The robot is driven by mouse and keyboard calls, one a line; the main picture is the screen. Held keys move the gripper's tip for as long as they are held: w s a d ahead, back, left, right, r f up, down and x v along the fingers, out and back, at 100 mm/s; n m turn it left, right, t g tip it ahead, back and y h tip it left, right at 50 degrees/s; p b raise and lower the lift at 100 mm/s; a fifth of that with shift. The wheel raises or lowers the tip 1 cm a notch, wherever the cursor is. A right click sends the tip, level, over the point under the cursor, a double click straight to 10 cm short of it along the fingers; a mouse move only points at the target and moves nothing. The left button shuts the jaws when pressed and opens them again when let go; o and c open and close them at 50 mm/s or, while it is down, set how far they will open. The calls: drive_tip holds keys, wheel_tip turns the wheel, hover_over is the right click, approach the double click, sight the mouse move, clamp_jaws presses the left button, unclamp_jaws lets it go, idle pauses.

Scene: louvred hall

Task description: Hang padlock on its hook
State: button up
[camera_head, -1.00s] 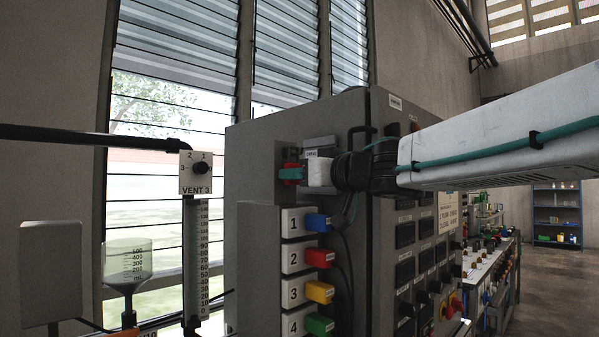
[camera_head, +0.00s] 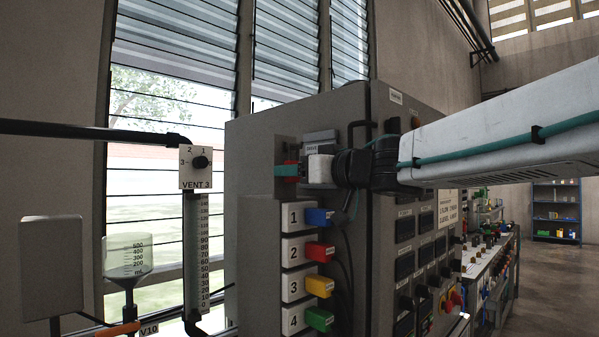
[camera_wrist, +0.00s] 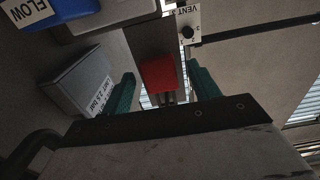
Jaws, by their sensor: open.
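A red block (camera_wrist: 158,75), which looks like the padlock's body, shows in the wrist view between the two teal fingers of my gripper (camera_wrist: 163,86). Gaps show on both sides of it, so the fingers appear apart from it. A small metal part shows just below it, and I cannot tell whether this is the shackle. In the head view my gripper (camera_head: 285,171) is beside the upper part of the grey cabinet, and a finger covers most of the red block (camera_head: 290,161). The hook cannot be made out.
The grey cabinet (camera_head: 255,200) carries numbered plates with coloured tags, such as the blue tag (camera_head: 319,217), below my gripper. A labelled grey box (camera_wrist: 78,82) is close to one finger. The VENT 3 sign (camera_head: 195,168) and a glass funnel (camera_head: 127,258) stand at left.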

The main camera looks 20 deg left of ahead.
drive_tip(key=v, duration=0.7)
idle(0.3)
drive_tip(key=v, duration=0.7)
drive_tip(key=shift+d, duration=0.3)
drive_tip(key=shift+s, duration=0.1)
idle(1.9)
